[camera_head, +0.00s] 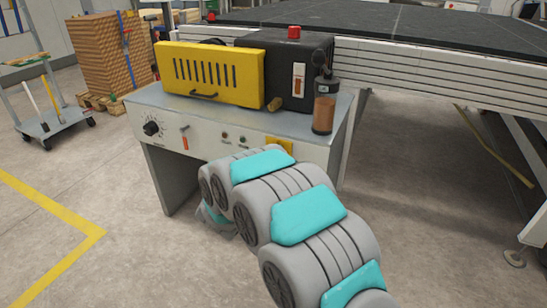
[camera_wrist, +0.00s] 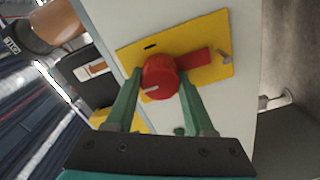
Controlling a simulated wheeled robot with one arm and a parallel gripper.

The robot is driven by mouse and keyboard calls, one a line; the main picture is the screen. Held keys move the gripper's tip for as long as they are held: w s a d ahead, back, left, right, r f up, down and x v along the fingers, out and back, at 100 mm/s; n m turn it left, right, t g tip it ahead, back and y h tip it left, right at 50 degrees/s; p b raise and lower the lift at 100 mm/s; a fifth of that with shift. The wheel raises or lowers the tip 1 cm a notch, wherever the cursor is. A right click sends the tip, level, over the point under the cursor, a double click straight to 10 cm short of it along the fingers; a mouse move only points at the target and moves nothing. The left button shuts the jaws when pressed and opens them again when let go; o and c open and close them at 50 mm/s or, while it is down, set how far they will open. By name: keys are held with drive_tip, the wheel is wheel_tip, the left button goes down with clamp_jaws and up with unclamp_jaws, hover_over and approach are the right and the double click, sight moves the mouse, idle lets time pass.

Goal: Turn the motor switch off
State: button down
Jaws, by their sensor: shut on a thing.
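A red rotary switch (camera_wrist: 159,77) sits on a yellow plate (camera_wrist: 210,28) in the wrist view, with a red handle pointing to the right and a pale mark on its lower left. My gripper (camera_wrist: 160,84) has its two green fingers on either side of the red knob and is shut on it. In the head view, a piece of the yellow plate (camera_head: 280,146) shows on the right of the machine's front panel; my arm hides the knob and my gripper there.
The panel (camera_head: 210,136) also carries a black dial (camera_head: 151,128) and an orange lever (camera_head: 184,136). Above are a yellow slotted guard (camera_head: 211,74), a black box (camera_head: 271,65) with a red button (camera_head: 294,32), and a brown-filled bottle (camera_head: 324,106). Floor at left front is clear.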

idle(0.5)
drive_tip(key=shift+c, duration=1.3)
unclamp_jaws()
drive_tip(key=shift+a, duration=0.1)
drive_tip(key=v, duration=0.7)
drive_tip(key=shift+s+b, duration=0.35)
drive_tip(key=shift+a, duration=0.1)
